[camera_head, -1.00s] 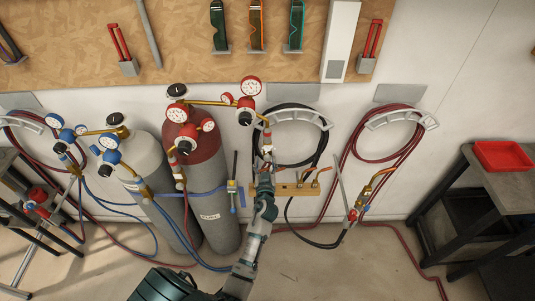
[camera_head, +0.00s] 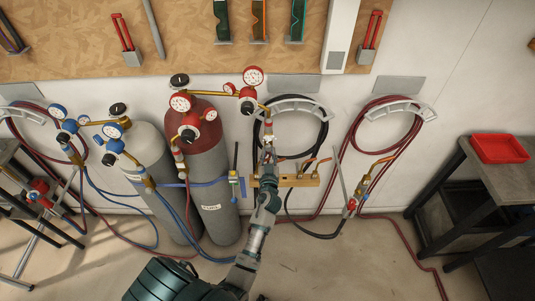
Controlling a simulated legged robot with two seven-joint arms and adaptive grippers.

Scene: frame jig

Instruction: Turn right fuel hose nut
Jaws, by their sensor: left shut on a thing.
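The red fuel cylinder (camera_head: 211,155) carries red-rimmed gauges and a brass line running right to a regulator (camera_head: 248,93). A brass pipe drops from it to a small fitting with red on it, the right fuel hose nut (camera_head: 268,131). My left gripper (camera_head: 268,150) reaches up from below and is shut at this nut, just above the brass bar. The fingers are small and partly blend with the fitting, so the exact grip is hard to make out. My right gripper is not in view.
A brass bar (camera_head: 297,181) stands just right of my wrist. A coiled black hose (camera_head: 321,131) and a coiled red hose (camera_head: 415,135) hang on the wall. A torch (camera_head: 352,204) hangs right of the bar. A table with a red tray (camera_head: 499,149) stands at far right.

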